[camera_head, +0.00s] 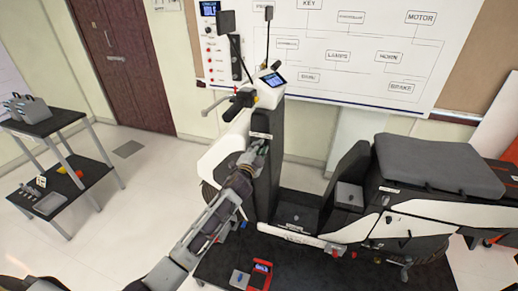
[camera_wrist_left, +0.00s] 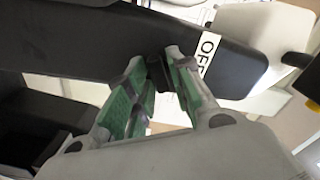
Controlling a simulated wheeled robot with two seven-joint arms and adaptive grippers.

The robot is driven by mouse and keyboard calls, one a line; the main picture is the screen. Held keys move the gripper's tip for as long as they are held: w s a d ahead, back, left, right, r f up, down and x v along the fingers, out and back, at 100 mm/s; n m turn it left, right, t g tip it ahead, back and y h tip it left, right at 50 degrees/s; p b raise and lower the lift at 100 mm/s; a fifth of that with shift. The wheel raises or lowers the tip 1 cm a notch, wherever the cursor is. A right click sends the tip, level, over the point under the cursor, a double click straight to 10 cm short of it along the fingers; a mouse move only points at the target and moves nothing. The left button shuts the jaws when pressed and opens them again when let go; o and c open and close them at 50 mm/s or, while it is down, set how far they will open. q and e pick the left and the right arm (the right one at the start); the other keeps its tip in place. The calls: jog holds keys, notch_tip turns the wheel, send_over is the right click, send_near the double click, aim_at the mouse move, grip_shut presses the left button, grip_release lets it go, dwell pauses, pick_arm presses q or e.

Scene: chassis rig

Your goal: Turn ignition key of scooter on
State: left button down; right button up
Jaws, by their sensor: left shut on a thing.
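The scooter (camera_head: 268,190) stands on a dark platform, its black front column upright at the middle of the head view. My left gripper (camera_head: 258,150) reaches the column's upper part from the lower left. In the left wrist view, its green-padded fingers (camera_wrist_left: 160,78) are shut on a small black piece, the ignition key (camera_wrist_left: 157,72), at the edge of the black panel (camera_wrist_left: 100,45). The key is mostly hidden between the fingers. A white label reading "OFF" (camera_wrist_left: 207,50) is beside it on the panel. My right gripper is not in view.
The handlebar (camera_head: 235,100) and lit display (camera_head: 272,80) are above my gripper. The seat (camera_head: 435,165) is at the right. A shelf cart (camera_head: 62,180) stands at the left. A red meter (camera_head: 260,275) lies on the platform. Floor between cart and scooter is clear.

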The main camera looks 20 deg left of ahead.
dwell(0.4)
pick_arm(q)
jog(key=c, duration=1.5)
grip_release()
jog(key=shift+s+a, duration=0.2)
jog(key=shift+s, duration=5.8)
